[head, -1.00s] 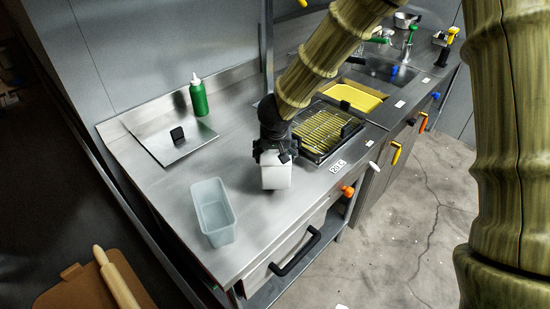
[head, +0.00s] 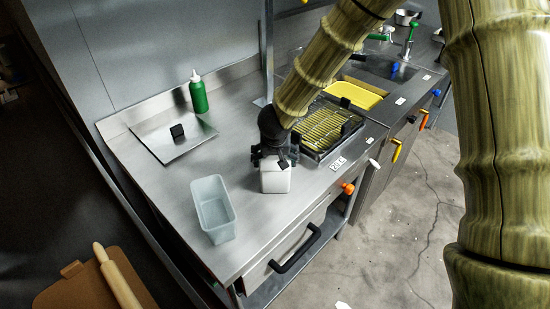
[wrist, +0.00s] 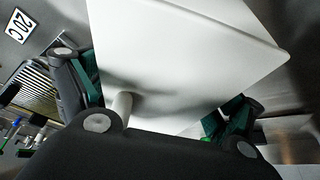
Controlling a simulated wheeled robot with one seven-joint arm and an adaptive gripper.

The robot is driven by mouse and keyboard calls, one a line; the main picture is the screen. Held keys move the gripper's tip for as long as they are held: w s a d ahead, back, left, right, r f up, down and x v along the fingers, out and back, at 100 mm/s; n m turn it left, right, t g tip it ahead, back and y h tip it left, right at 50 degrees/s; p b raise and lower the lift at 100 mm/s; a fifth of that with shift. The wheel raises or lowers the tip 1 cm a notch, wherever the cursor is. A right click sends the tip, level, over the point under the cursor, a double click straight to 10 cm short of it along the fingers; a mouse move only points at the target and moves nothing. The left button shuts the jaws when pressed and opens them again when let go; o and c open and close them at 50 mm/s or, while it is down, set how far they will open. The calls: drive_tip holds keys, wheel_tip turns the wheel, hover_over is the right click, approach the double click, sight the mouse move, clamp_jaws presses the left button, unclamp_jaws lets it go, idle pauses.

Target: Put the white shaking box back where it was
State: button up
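The white shaking box (head: 275,181) is at the front middle of the steel counter, left of the griddle. It fills much of the wrist view (wrist: 185,60). My gripper (head: 274,160) is above it, pointing down. In the wrist view, my gripper's green-padded fingers (wrist: 160,105) lie on either side of the box and appear closed on it. The box's underside is hidden, so I cannot tell whether it rests on the counter or is slightly above it.
A translucent tub (head: 213,210) stands to the left. A green bottle (head: 198,94) and a flat metal plate (head: 173,143) are behind. The black-framed griddle (head: 325,128) is close on the right, with a yellow tray (head: 355,95) beyond. Bare counter lies between tub and box.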

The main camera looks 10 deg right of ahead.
drive_tip(key=shift+r, duration=0.1)
idle(0.3)
drive_tip(key=v, duration=1.2)
drive_tip(key=shift+r+p, duration=0.1)
drive_tip(key=shift+p, duration=0.2)
drive_tip(key=shift+s, duration=0.1)
